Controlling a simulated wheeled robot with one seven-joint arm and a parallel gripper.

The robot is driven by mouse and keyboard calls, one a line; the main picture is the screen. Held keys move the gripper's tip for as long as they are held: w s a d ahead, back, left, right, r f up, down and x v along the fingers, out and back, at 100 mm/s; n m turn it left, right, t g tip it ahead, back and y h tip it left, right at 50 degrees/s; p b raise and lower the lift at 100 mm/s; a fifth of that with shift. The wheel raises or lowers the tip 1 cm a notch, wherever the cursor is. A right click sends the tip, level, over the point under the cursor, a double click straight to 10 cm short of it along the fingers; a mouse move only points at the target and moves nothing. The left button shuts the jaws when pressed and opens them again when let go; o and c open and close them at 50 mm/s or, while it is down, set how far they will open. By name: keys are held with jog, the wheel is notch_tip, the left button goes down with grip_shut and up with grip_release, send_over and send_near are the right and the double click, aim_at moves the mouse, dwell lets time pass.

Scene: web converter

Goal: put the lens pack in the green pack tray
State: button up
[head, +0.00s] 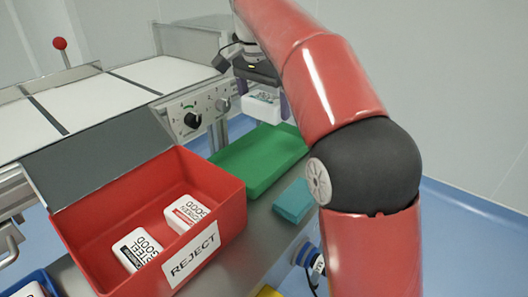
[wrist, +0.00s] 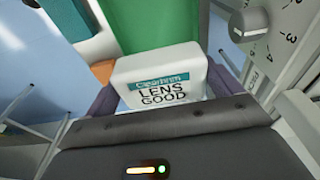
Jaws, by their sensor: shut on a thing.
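The lens pack (wrist: 160,82), a white box marked "LENS GOOD" with a teal band, is held between the purple-grey fingers of my gripper (head: 264,101). The pack also shows in the head view (head: 261,106), near the machine's dial panel. The green pack tray (head: 252,160) lies on the grey shelf, below and beside the held pack. In the wrist view the green tray (wrist: 165,27) is past the pack's far edge. A gap shows between the pack and the tray in the head view.
A red reject bin (head: 85,218) with a raised grey lid holds two white packs. A panel with dials (head: 192,119) and a conveyor stand behind. A blue container (head: 30,284) is at lower left.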

aim_at(266, 156)
notch_tip(266, 156, down, 11)
jog(key=shift+b, duration=1.25)
jog(key=shift+f, duration=0.15)
jog(key=o, duration=0.8)
jog(key=shift+c, duration=0.2)
jog(key=r+p, duration=0.1)
jog(key=r, duration=0.2)
jog(key=r+p, duration=0.1)
jog(key=r, duration=0.3)
jog(key=s+a+r+p, duration=0.1)
jog(key=r, duration=0.3)
jog(key=shift+s, duration=0.1)
jog(key=shift+s+r, duration=0.1)
jog(key=shift+r, duration=0.5)
jog(key=shift+d, duration=0.1)
